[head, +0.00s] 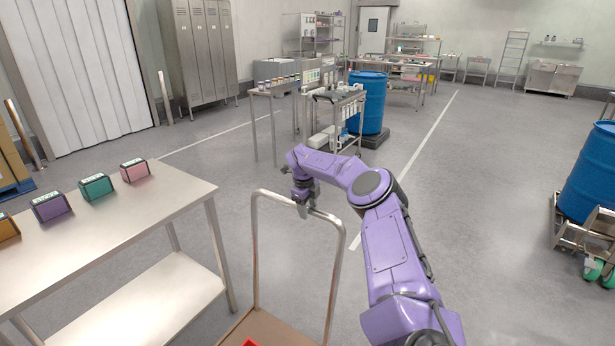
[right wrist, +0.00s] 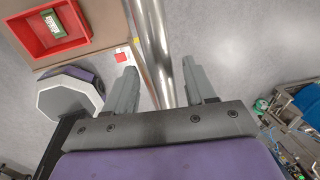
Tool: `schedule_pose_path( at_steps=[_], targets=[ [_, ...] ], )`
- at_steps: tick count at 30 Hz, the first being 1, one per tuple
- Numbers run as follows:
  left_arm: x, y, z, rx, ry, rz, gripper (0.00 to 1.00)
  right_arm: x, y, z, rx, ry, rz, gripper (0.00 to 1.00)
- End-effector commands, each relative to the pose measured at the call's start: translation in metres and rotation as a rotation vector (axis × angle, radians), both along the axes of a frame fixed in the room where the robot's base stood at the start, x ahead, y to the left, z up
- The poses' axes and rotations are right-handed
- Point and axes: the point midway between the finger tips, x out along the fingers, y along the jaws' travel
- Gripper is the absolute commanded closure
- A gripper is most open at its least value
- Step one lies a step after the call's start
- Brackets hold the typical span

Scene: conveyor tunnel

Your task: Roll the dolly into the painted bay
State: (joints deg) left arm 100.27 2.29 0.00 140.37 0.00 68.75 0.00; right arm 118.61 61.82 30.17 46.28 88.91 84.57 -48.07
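The dolly has a tall metal push handle (head: 255,245) and a brown deck (head: 268,330), which is cut off at the bottom of the head view. A red bin (right wrist: 22,42) with a green and white box (right wrist: 53,24) in it sits on the deck in the right wrist view. My right gripper (head: 303,207) is at the handle's top bar. In the right wrist view its two fingers (right wrist: 160,80) stand apart on either side of the metal bar (right wrist: 153,40), with gaps showing. My left gripper is out of view. I cannot make out a painted bay for certain; white lines (head: 425,143) run along the floor.
A steel table (head: 130,225) with several coloured boxes stands close on the left. A cart (head: 340,115) and a blue drum (head: 368,100) stand ahead. Another blue drum (head: 595,175) on a wheeled base is at the right. The floor between is open.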

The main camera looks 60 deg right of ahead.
Motion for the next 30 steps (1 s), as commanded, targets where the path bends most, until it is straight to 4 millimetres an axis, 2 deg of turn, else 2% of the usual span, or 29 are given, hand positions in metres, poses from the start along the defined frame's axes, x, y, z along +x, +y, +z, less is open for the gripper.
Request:
schedule_pose_path(
  at_steps=[5,15,18,22,30],
  targets=[
    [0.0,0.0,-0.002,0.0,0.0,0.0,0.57,0.0,0.001,0.007,0.0,0.0,0.0,0.45],
    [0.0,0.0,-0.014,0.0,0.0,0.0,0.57,0.001,0.017,0.08,-0.001,-0.004,0.001,0.45],
    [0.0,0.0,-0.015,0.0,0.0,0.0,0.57,0.001,0.019,0.095,-0.001,-0.001,0.001,0.45],
    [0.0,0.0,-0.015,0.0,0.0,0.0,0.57,0.0,0.021,0.103,-0.001,0.001,0.0,0.45],
    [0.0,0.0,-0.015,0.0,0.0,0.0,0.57,0.002,0.023,0.102,-0.007,0.007,0.006,0.45]
  ],
)
